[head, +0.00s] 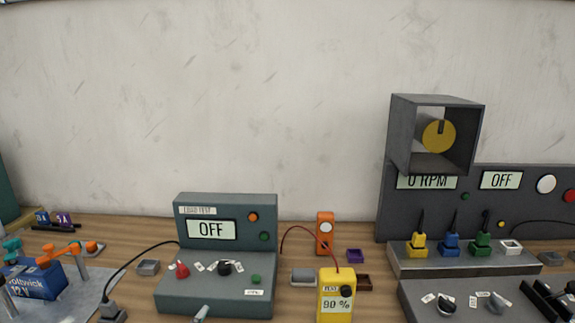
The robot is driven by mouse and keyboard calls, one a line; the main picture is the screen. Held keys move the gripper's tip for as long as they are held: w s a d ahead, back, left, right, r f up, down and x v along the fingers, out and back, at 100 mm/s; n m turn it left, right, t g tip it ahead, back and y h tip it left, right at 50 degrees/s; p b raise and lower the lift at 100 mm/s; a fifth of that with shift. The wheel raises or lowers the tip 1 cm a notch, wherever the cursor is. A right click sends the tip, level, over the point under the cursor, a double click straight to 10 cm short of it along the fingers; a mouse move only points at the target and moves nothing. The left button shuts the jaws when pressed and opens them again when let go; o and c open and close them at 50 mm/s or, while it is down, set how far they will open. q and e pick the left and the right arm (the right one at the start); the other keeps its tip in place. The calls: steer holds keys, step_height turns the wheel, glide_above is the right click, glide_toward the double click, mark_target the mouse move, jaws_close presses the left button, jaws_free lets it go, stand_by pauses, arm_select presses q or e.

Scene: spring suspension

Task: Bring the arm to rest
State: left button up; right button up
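Neither of my grippers can be made out in the head view, and I see no part of my arms that I am sure of. What my grippers hold, if anything, is hidden from me. The task names no other object. The workbench (140,238) in front of me carries several devices and small parts.
A load tester (226,205) reading OFF stands centre-left. A yellow meter (337,304) reads 90 %. A blue battery (35,284) sits on a grey mat at left. A dark console (535,215) with a square housing (398,135) stands at right. Small bins lie between.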

arm_select(q)
steer(key=s+a+f+n+g+y, duration=0.1)
steer(key=s+a+f+n+g, duration=0.15)
steer(key=s+f, duration=0.35)
steer(key=s+a+f+n+g+y, duration=0.1)
steer(key=s+a+f+n+g, duration=0.1)
steer(key=s+a+f+g, duration=0.25)
steer(key=s+f+n+g, duration=0.1)
steer(key=s+f+g, duration=0.25)
steer(key=s, duration=0.45)
steer(key=s+f+g, duration=0.3)
steer(key=s+f, duration=0.1)
steer(key=s, duration=0.4)
step_height(320, 180, down, 24)
steer(key=s+a+f+g, duration=0.2)
steer(key=s+f, duration=1.5)
steer(key=shift+s+a+f+h, duration=0.25)
steer(key=shift+a+f+h, duration=0.05)
steer(key=shift+a+f, duration=0.1)
